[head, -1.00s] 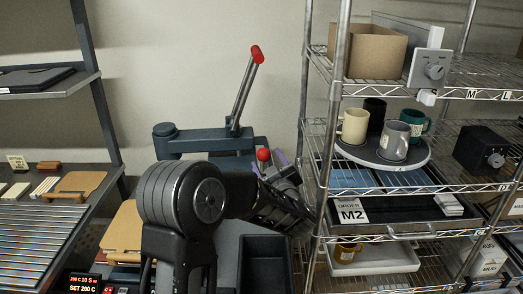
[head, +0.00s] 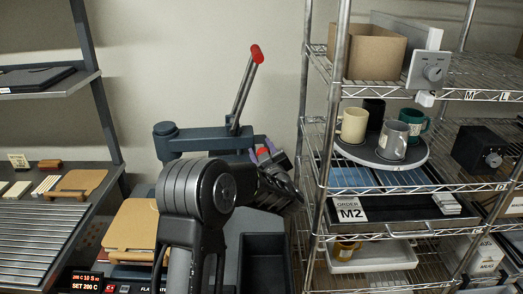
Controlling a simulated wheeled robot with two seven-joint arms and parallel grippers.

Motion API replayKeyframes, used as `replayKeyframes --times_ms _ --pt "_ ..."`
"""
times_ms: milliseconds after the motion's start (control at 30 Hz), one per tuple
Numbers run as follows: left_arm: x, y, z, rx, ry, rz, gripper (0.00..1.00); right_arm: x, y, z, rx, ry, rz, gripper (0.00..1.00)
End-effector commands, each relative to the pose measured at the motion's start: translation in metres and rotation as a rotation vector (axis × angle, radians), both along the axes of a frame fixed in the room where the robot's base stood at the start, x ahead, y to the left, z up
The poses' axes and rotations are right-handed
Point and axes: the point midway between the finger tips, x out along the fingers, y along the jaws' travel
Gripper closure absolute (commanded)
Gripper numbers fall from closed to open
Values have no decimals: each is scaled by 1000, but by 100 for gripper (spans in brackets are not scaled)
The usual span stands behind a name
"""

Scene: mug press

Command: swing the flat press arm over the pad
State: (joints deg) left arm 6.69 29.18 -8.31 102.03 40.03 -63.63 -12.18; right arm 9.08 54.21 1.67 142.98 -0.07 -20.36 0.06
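The flat press arm (head: 208,142) is a dark blue-grey bar running right from a round pivot at its left end. A tall steel lever with a red grip (head: 257,54) rises from it. The tan pad (head: 130,226) lies in front and to the left, with the arm not over it. My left gripper (head: 262,152) is at the arm's right end, its purple-tipped fingers on either side of a red knob (head: 262,151). Part of the knob is hidden, so I cannot tell whether the fingers touch it. My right gripper is not in view.
A wire rack (head: 322,190) stands close on the right, with mugs on a round tray (head: 383,160). A dark open bin (head: 264,262) is below my gripper. A control box with a red display (head: 86,282) is at the lower left. Left shelves hold boards.

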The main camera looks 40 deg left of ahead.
Motion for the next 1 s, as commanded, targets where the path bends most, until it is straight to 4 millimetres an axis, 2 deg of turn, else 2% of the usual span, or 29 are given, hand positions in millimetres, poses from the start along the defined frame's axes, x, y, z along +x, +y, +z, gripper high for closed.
replayKeyframes --times_ms 67,500,1000 --pt "0 0 0 0 0 0 63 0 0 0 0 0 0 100" --pt "0 0 0 0 0 0 99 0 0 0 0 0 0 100" --pt "0 0 0 0 0 0 100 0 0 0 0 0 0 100"
